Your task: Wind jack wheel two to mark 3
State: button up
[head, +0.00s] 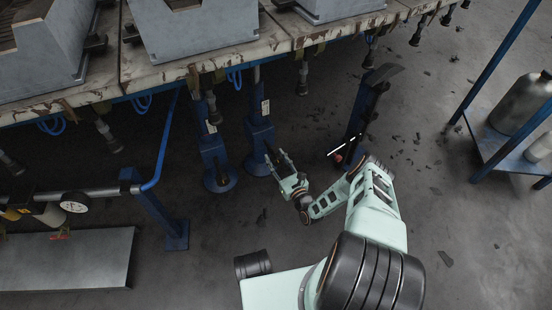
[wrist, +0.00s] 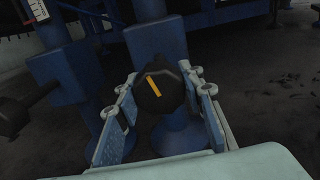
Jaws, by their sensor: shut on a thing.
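The black jack wheel (wrist: 158,92) with a yellow pointer line sits between the two fingers of my gripper (wrist: 160,100) in the wrist view. The fingers are shut on its sides. The pointer leans slightly to the upper left. In the head view my gripper (head: 277,157) is at the front of a blue jack (head: 260,132), the right one of two close together. This jack's column also shows behind the wheel in the wrist view (wrist: 158,42). The head view shows a pale scale plate (head: 265,107) on it, too small to read. No numbered marks are legible around the wheel.
A second blue jack (head: 213,150) stands close on the left; its dark wheel (wrist: 14,115) shows in the wrist view. A blue post (head: 365,115) stands to the right. The worn table edge (head: 205,65) overhangs the jacks.

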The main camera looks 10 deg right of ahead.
jog(key=shift+r+m, duration=0.1)
jog(key=shift+m, duration=0.5)
jog(key=shift+d, duration=0.1)
jog(key=o, duration=1.2)
notch_tip(320, 180, up, 10)
